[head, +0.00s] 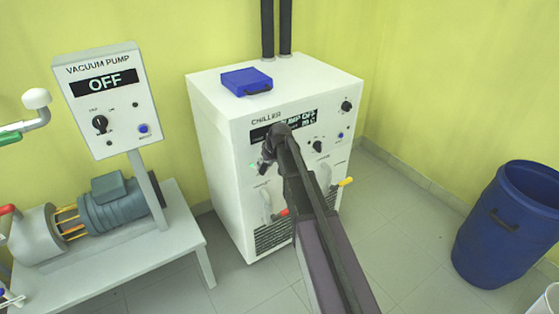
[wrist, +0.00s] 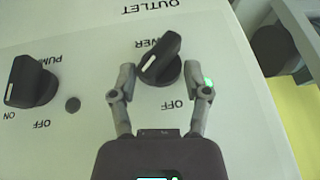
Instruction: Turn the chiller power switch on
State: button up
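The chiller (head: 255,120) is a white cabinet against the wall, its display partly hidden by my arm; "UMP OFF" is readable. In the wrist view, which shows the labels upside down, the black power knob (wrist: 165,55) has a white pointer line on its left side. Its label is partly covered, and "OFF" shows below it. My gripper (wrist: 162,80) is open, with one finger on each side of the knob; I cannot tell whether they touch it. In the head view, my gripper (head: 265,164) is at the panel's left side and hides the knob.
The pump knob (wrist: 32,80) is left of the power knob in the wrist view. A green glow (wrist: 208,81) shows by the right finger. A blue box (head: 246,81) lies on the chiller. The vacuum pump panel (head: 108,100) stands left, a blue bin (head: 508,225) right.

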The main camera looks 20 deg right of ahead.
jog(key=shift+s+a+r+h, duration=0.15)
jog(key=shift+a+r+h, duration=0.1)
jog(key=shift+h, duration=0.55)
jog(key=p+v, duration=1.3)
jog(key=v, duration=0.1)
jog(key=s+r+m+g+p, duration=0.1)
jog(key=s+r+p, duration=0.1)
jog(key=s, duration=0.6)
jog(key=s+a+r+m+g+p, duration=0.1)
jog(key=s+r+p, duration=0.2)
jog(key=s, duration=0.6)
jog(key=shift+s+g+h+p, duration=0.25)
jog(key=shift+g+h+p, duration=0.15)
jog(key=shift+p, duration=0.5)
jog(key=shift+f, duration=0.15)
